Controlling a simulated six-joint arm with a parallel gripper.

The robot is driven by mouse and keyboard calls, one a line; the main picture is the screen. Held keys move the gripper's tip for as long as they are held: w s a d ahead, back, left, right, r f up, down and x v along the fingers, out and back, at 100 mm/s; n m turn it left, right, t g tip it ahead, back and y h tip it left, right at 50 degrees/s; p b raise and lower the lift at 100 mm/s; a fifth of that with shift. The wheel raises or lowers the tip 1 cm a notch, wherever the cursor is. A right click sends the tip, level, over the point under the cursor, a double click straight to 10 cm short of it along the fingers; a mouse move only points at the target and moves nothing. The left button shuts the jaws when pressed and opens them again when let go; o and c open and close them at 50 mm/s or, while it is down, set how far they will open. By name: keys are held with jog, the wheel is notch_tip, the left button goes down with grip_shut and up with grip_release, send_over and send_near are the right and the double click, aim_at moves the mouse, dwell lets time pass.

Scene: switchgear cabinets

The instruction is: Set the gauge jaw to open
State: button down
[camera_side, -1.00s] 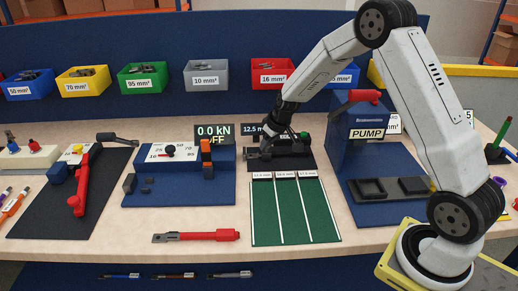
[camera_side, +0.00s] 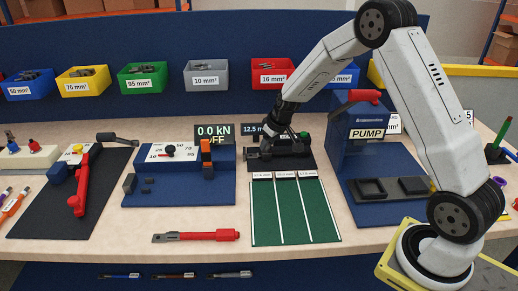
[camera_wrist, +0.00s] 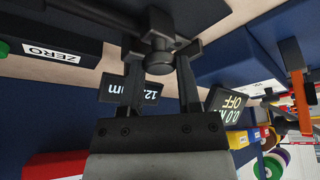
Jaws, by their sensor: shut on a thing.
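The gauge (camera_side: 265,154) is a dark device on a black mat behind the green three-lane board. Its small display (camera_side: 253,129) reads about 12.5 m, with the rest covered by my arm. My gripper (camera_side: 283,143) is down at the gauge and hides much of it. In the wrist view my gripper (camera_wrist: 161,50) has its two dark fingers on either side of a dark round-ended part of the gauge jaw (camera_wrist: 160,63), and it is shut on that part. The jaw's opening is too dark and covered to judge.
A blue press with a 0.0 kN OFF display (camera_side: 213,135) stands to the left. The blue PUMP unit (camera_side: 367,134) stands close on the right. The green board (camera_side: 293,212) lies in front, with a red-handled tool (camera_side: 197,236) left of it. Colored bins line the back.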

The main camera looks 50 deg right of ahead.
jog(key=shift+s+a, duration=1.05)
jog(key=shift+c, duration=1.5)
grip_release()
jog(key=shift+r, duration=0.1)
jog(key=shift+s+r, duration=0.15)
jog(key=shift+r, duration=0.3)
jog(key=v, duration=0.6)
jog(key=shift+s+r, duration=0.25)
jog(key=shift+r, duration=0.05)
